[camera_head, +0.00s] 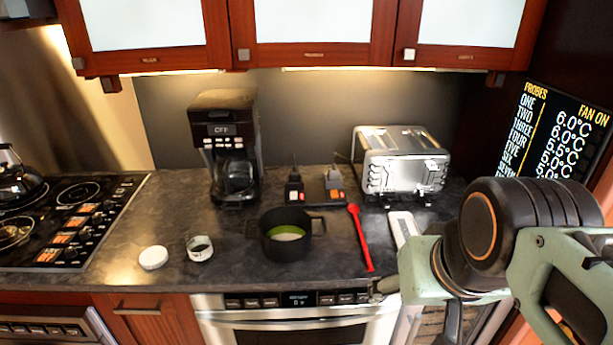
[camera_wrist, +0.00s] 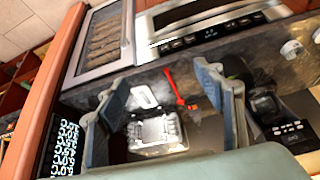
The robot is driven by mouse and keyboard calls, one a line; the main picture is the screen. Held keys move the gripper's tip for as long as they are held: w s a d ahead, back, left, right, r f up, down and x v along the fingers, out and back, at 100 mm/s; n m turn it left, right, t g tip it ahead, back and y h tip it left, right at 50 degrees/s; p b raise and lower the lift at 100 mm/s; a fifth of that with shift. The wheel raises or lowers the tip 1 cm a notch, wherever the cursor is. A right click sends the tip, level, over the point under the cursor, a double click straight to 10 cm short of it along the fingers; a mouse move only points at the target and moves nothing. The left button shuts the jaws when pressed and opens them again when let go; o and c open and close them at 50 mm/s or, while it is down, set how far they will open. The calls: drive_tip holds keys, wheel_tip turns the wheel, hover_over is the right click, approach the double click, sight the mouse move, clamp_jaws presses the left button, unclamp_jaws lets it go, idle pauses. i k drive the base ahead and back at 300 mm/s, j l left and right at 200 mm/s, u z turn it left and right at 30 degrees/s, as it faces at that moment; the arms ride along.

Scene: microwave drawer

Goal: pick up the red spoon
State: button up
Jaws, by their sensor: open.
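The red spoon (camera_head: 361,238) lies on the dark countertop, right of the black pot and left of a white and grey flat item. It also shows in the wrist view (camera_wrist: 175,88), between my two fingers and beyond them. My gripper (camera_wrist: 168,113) is open and empty, with its fingers wide apart. In the head view my arm comes in from the right, and my gripper is mostly hidden behind its links near the counter's front edge. No contact with the spoon shows.
A black pot (camera_head: 286,233) with green and pale contents stands left of the spoon. A silver toaster (camera_head: 402,162) stands behind it. A coffee maker (camera_head: 228,150), a white lid (camera_head: 153,257) and a small white jar (camera_head: 200,249) are further left. Cabinets (camera_head: 314,35) hang above.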

sight(354, 209)
drive_tip(key=i+z, duration=0.7)
drive_tip(key=z, duration=0.15)
